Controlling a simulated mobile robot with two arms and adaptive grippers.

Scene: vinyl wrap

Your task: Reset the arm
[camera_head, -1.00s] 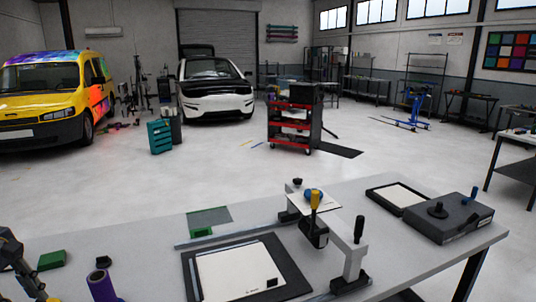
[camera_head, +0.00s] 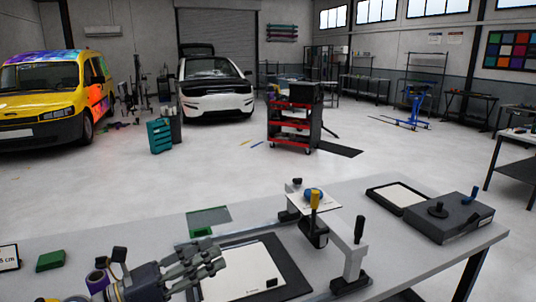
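My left gripper (camera_head: 218,256) reaches in from the lower left, pointing right. Its fingers look spread, with nothing seen between them. They show over the left part of a white sheet (camera_head: 255,268) on a dark board; I cannot tell how high above it they are. A purple roll (camera_head: 98,280) stands at the lower left, partly hidden by my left arm. My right gripper is not in view.
The bench (camera_head: 110,237) also holds a green block (camera_head: 50,260), a small sign (camera_head: 8,258), a white-armed fixture (camera_head: 345,245) with a yellow-handled tool (camera_head: 315,200), a framed white sheet (camera_head: 400,194) and a dark case (camera_head: 450,220). A red cart (camera_head: 292,130) stands beyond.

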